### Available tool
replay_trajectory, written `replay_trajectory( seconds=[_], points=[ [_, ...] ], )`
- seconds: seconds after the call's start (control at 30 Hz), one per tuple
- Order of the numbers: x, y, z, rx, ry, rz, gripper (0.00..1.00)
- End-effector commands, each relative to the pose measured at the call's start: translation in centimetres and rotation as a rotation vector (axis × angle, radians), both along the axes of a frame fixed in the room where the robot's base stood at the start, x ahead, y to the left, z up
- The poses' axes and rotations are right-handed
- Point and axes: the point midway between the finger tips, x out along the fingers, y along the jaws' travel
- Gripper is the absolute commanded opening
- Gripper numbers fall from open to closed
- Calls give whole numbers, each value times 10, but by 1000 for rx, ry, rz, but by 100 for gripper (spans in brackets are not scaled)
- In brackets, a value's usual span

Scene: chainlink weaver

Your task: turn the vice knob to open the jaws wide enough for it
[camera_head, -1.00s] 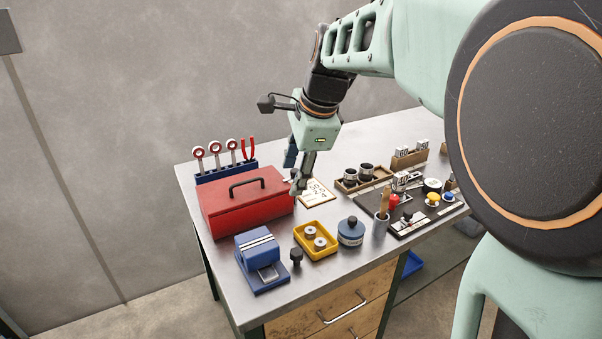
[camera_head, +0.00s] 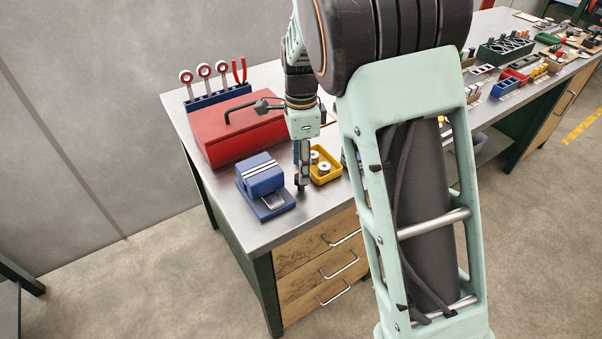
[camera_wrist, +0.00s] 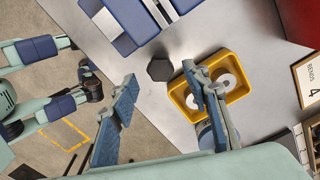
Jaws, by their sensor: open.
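The blue vice (camera_head: 262,180), with white stripes on top, stands near the front left corner of the bench. It also shows at the top of the wrist view (camera_wrist: 130,22). A dark hexagonal knob (camera_wrist: 160,68) is beside the vice and shows between my fingertips in the wrist view. In the head view my fingers hide the knob. My gripper (camera_head: 302,186) points down just right of the vice. It is open, with its two fingers (camera_wrist: 159,76) apart and nothing gripped. I cannot tell how far above the knob the fingertips are.
A yellow tray (camera_head: 328,176) with silver rings is close on the right of my gripper. A red toolbox (camera_head: 208,139) stands behind the vice, with a blue tool rack (camera_head: 205,100) beyond. The bench's front edge is near.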

Motion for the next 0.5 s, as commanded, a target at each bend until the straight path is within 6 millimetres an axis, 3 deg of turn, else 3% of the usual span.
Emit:
replay_trajectory(
  seconds=[0.2, 0.5],
  points=[
    [0, 0, -27, 0, 0, -1, 43],
    [0, 0, -33, 1, -1, -1, 43]
  ],
)
